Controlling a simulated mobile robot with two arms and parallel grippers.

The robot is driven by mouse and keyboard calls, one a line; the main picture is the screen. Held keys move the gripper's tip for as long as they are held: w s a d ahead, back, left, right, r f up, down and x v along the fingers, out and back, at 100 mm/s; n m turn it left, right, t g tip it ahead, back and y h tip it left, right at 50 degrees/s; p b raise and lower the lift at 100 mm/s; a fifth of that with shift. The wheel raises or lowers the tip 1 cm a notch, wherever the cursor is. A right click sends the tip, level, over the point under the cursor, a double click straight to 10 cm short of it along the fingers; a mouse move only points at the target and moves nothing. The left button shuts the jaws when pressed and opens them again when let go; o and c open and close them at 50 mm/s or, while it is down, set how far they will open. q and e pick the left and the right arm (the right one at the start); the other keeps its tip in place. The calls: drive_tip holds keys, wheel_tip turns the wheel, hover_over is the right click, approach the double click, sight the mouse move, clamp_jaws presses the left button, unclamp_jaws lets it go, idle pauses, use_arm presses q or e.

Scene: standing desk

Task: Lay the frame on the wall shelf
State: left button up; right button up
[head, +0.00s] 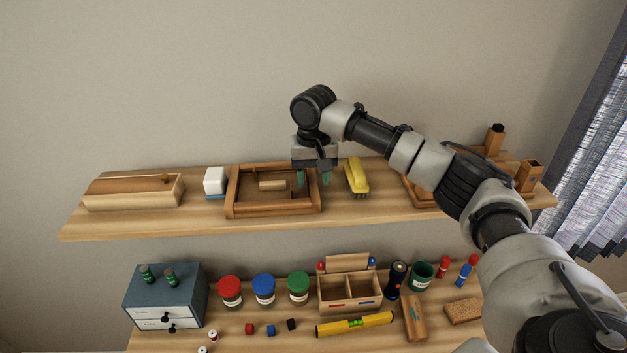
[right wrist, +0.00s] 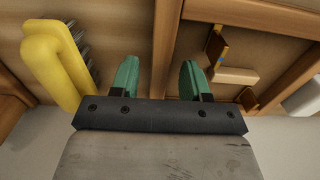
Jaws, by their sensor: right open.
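The wooden frame (head: 232,192) lies flat on the wall shelf (head: 130,222), between the white-and-blue block and the yellow brush. My right gripper (head: 314,178) is over the frame's right side, pointing down, with its green fingertips apart. In the right wrist view, the frame's side rail (right wrist: 166,45) runs between the two open fingers (right wrist: 158,78), one on each side of it. Nothing is clamped. Whether either finger touches the rail cannot be told. The gripper hides part of the frame's right side. My left gripper is out of view.
The yellow brush (head: 356,176) stands close right of the gripper. A white-and-blue block (head: 214,182) and a wooden box (head: 133,190) are to the left. A small wooden piece (head: 272,185) shows inside the frame. Jars and a drawer box (head: 165,295) stand below.

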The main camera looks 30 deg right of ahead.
wheel_tip(320, 180, up, 5)
drive_tip(key=shift+r+b, duration=0.15)
drive_tip(key=shift+b, duration=1.05)
wheel_tip(320, 180, up, 6)
drive_tip(key=shift+f, duration=0.1)
drive_tip(key=shift+f, duration=0.1)
